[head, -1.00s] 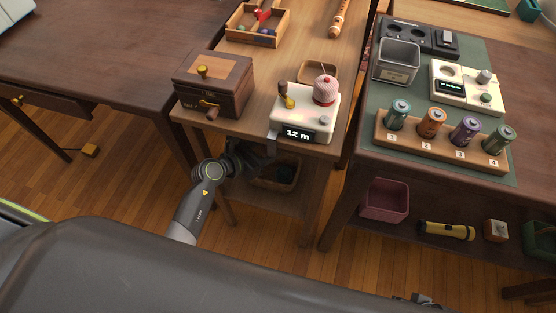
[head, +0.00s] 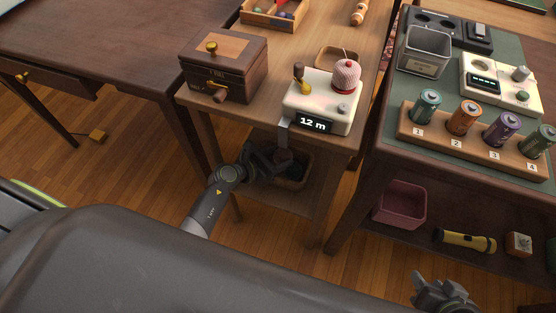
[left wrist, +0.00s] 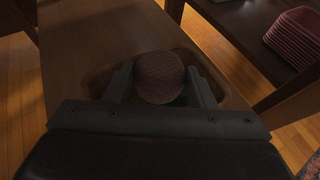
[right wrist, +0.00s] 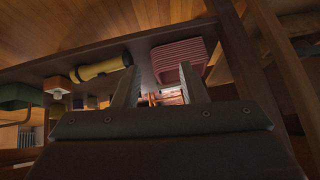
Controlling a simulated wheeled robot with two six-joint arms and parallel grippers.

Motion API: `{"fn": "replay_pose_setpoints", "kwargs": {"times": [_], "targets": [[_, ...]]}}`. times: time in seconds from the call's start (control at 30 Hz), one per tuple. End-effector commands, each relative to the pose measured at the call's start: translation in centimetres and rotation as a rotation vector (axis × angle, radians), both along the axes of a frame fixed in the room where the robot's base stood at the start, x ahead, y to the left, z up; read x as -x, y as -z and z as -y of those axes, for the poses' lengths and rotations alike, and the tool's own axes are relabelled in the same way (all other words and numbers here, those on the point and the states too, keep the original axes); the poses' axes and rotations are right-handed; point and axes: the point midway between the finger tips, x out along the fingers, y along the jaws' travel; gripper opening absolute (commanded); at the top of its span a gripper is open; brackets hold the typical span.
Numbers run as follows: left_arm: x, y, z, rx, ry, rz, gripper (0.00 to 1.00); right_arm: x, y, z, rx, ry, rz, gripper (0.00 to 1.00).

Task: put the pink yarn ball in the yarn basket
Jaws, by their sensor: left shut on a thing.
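My left gripper (head: 283,160) reaches under the middle table, by a wooden yarn basket (head: 303,183) on the low shelf. The left wrist view shows its fingers shut on a round ball of yarn (left wrist: 159,78), dull reddish in the shade. The ball is over the opening of the basket (left wrist: 231,97); I cannot tell whether it touches the bottom. The gripper hides the ball in the head view. Pink yarn (head: 346,75) sits on the cream winder (head: 320,103) on the table top. My right gripper (head: 445,292) is open and empty, low at the right.
A wooden box (head: 224,68) stands left of the winder, with a small tray (head: 336,60) behind it. The right table holds a battery rack (head: 475,140). Below it are a pink bin (head: 400,205) and a yellow torch (head: 465,242). The table edge overhangs my left gripper.

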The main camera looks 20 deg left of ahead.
Motion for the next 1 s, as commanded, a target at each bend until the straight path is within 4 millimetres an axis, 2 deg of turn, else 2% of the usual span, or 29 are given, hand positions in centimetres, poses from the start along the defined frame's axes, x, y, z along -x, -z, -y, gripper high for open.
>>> {"fn": "replay_pose_setpoints", "kwargs": {"times": [0.1, 0.2, 1.0], "targets": [[0.0, 0.7, 0.0, 0.0, 0.0, 0.0, 0.24, -1.4, -1.0, 0.4, 0.019, 0.008, 0.088, 0.38], [0.0, 0.8, 0.0, 0.0, -0.001, 0.001, 0.24, -1.9, -1.5, 0.5, 0.027, 0.012, 0.123, 0.38], [0.0, 1.1, 0.0, 0.0, 0.0, 0.0, 0.24, -3.1, -2.5, 0.9, 0.047, 0.022, 0.2, 0.38]]}}
